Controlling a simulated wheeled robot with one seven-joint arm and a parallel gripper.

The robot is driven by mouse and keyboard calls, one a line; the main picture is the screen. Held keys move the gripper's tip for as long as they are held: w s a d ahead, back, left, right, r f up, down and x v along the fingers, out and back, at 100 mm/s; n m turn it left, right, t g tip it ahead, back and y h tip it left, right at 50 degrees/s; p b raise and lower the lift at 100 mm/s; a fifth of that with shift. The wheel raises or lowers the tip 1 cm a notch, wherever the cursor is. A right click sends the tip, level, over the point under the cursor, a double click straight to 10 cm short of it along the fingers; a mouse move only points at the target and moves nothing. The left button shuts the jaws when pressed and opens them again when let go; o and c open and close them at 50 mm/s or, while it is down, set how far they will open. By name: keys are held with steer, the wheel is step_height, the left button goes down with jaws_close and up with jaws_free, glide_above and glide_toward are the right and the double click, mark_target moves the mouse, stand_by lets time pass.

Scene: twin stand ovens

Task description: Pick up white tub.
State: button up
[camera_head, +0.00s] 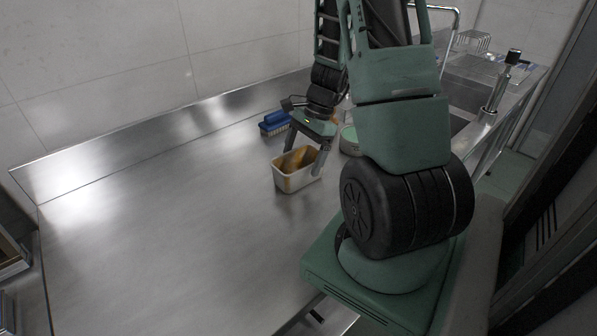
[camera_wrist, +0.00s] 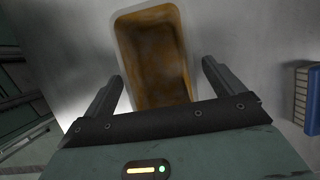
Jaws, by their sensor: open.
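The white tub (camera_head: 291,181) stands upright on the steel counter, a small rectangular container with a brown, stained inside. My gripper (camera_head: 303,168) is right over it, pointing down, with its fingers apart. In the head view one finger is near the tub's far left side and the other near its right side; I cannot tell whether either touches it. In the wrist view the tub (camera_wrist: 117,42) shows its pale rim and brown inside ahead of and between the open fingers of my gripper (camera_wrist: 162,78). Its near end is hidden by the gripper body.
A blue brush (camera_head: 273,121) with pale bristles lies behind the tub; its edge shows in the wrist view (camera_wrist: 302,95). A round greenish dish (camera_head: 349,140) is partly hidden by my arm. A sink and tap (camera_head: 497,85) are at right. The counter's left (camera_head: 150,220) is clear.

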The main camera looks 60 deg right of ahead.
mark_target(296, 172)
steer(key=x, duration=0.4)
steer(key=shift+a+r, duration=0.15)
steer(key=shift+a, duration=0.05)
steer(key=shift+a+f, duration=0.15)
steer(key=shift+f, duration=0.2)
steer(key=shift+f, duration=0.25)
steer(key=c, duration=1.1)
